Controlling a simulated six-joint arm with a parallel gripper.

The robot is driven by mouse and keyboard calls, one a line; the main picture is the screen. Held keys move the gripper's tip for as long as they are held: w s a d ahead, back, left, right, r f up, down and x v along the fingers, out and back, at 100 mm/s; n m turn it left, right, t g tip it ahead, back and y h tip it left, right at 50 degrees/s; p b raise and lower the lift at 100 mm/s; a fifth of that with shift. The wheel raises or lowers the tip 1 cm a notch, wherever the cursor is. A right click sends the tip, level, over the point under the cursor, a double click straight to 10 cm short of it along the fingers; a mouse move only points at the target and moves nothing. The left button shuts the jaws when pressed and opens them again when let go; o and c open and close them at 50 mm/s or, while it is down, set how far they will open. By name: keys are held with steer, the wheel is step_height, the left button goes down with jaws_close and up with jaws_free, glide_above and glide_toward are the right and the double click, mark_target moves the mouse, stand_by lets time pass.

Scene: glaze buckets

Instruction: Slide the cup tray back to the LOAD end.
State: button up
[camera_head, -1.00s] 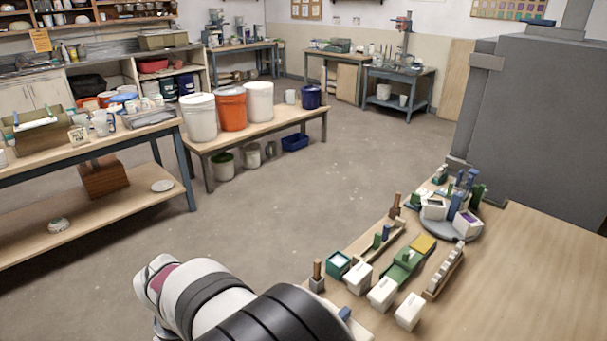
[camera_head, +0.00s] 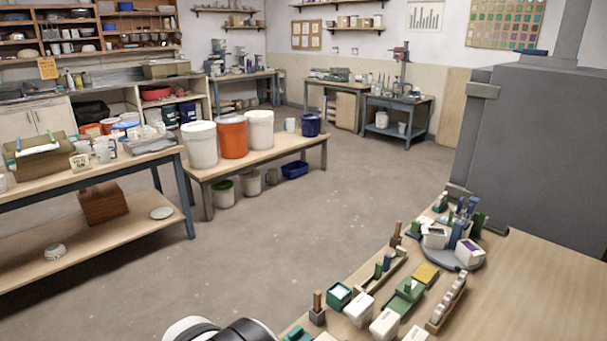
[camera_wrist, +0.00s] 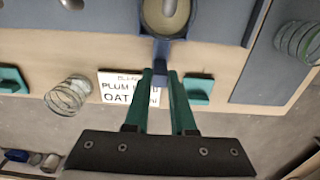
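In the wrist view, my gripper (camera_wrist: 161,72) has two green fingers a small distance apart. The lower end of a blue stem (camera_wrist: 163,48) lies at their tips; I cannot tell whether they grip it. The stem joins a blue holder with a pale round cup-like piece (camera_wrist: 166,14), cut off by the top edge; I cannot tell whether this is the cup tray. No LOAD marking is readable. In the head view, a wooden rack (camera_head: 436,325) holds several small pale pieces. My gripper is outside that view.
A lettered card (camera_wrist: 122,88) lies beside the fingers, with a wire coil (camera_wrist: 68,95) to its left and another coil (camera_wrist: 299,42) at right. A green block (camera_wrist: 198,88) is close right of the fingers. A crowded grey turntable (camera_head: 455,257) stands on the bench, bare at right.

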jaws_close()
steer(key=shift+s+a, duration=2.75)
steer(key=shift+a, duration=0.05)
steer(key=shift+o, duration=2.4)
jaws_free()
step_height(320, 180, up, 7)
